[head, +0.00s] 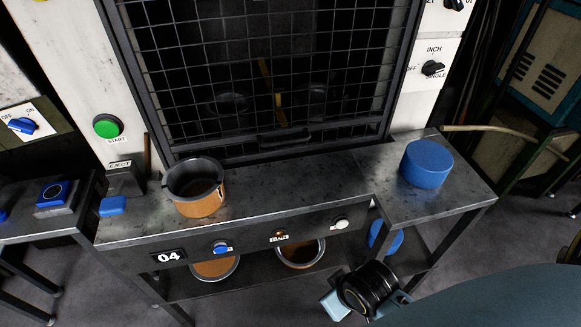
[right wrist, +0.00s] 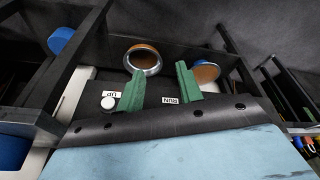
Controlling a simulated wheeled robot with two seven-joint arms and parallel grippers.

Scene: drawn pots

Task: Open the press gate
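The press gate (head: 262,70) is a black wire-mesh panel in a dark frame, lowered across the press opening in the head view. A dark bar handle (head: 285,138) sits on its lower edge, just above the bench. My right gripper (right wrist: 160,68) shows two green fingers spread apart with nothing between them in the right wrist view. In the head view, my right wrist is low and in front of the bench, well away from the handle, and the fingers are not clearly seen. My left gripper is not in view.
A copper-coloured pot (head: 197,188) stands on the metal bench (head: 285,192), left of the handle. A blue cylinder (head: 427,163) stands at right. The bench's front carries a blue knob (head: 221,247) and a white knob (head: 341,223). Pots (head: 301,254) sit on the lower shelf.

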